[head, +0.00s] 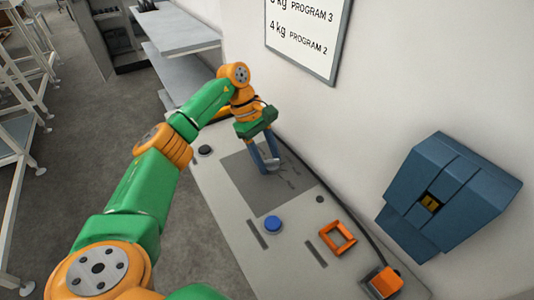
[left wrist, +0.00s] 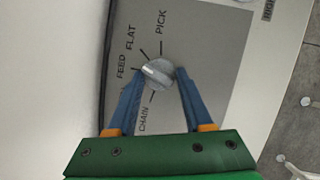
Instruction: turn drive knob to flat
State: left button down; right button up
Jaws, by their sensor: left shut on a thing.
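The drive knob (left wrist: 157,73) is a small round grey knob on a dark grey plate, ringed by the labels FEED, FLAT, PICK and CHAIN. A pale ridge crosses it from upper left to lower right; its upper-left end lies on the FEED and FLAT side, but I cannot tell exactly which mark it meets. My left gripper (left wrist: 161,74) has its blue fingers on either side of the knob and is shut on it. In the head view the left gripper (head: 268,165) reaches down to the dark plate (head: 239,173) and hides the knob. My right gripper is not in view.
The pale console (head: 225,217) carries a black button (head: 205,150), a blue button (head: 273,224), an orange square frame (head: 337,238) and an orange device (head: 383,282) with a cable. A blue box (head: 445,195) juts from the wall on the right. Grey shelves (head: 178,32) stand behind.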

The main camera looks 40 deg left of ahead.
pick_arm(q)
jog(key=m, duration=0.1)
jog(key=m+g, duration=0.1)
jog(key=m, duration=0.1)
jog(key=shift+w+m, duration=0.2)
jog(key=shift+m, duration=0.1)
jog(key=shift+m+g, duration=0.3)
jog(key=shift+m, duration=0.1)
jog(key=c, duration=0.6)
grip_release()
jog(key=shift+d, duration=0.1)
